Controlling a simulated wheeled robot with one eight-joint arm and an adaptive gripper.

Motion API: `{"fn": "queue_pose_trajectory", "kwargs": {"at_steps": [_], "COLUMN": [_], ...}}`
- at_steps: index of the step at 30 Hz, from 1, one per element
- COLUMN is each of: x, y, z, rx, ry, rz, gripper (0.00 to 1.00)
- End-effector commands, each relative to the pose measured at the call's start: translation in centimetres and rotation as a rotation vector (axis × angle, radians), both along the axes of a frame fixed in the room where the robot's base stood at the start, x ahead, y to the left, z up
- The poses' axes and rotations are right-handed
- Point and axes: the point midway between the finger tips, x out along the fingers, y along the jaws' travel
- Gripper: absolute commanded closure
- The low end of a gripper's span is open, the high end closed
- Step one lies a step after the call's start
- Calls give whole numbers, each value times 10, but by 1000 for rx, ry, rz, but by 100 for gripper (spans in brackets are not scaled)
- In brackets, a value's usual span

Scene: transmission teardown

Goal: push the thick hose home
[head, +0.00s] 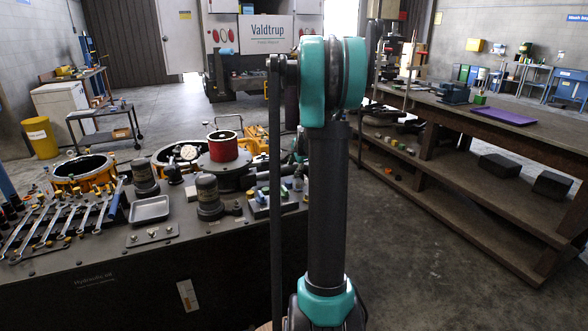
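My arm (325,200) rises through the middle of the head view, with teal joints and dark links. My gripper is not visible in this view, so I cannot see whether it is open or holds anything. I cannot pick out the thick hose or the port it fits. The dark bench (130,272) on the left, lettered "Hydraulic oil", carries yellow-orange ring housings (84,172), a red cylinder (223,147) on a dark round base, and dark capped cylinders (208,195). My arm hides part of the bench's right end.
Several wrenches (62,222) and a metal tray (150,209) lie on the bench. A wooden workbench (480,125) with a lower shelf stands on the right, bearing a purple mat (503,115). A small cart (104,128) stands at the back left. Concrete floor (420,265) between the benches is clear.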

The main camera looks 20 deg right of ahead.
Motion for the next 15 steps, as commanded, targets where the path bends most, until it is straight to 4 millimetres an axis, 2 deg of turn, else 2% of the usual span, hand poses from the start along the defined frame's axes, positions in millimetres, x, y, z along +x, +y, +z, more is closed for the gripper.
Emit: {"fn": "queue_pose_trajectory", "kwargs": {"at_steps": [1,11,15], "x": [0,0,0], "y": [0,0,0], "z": [0,0,0], "rx": [0,0,0], "ry": [0,0,0], "rz": [0,0,0], "gripper": [60,100,100]}}
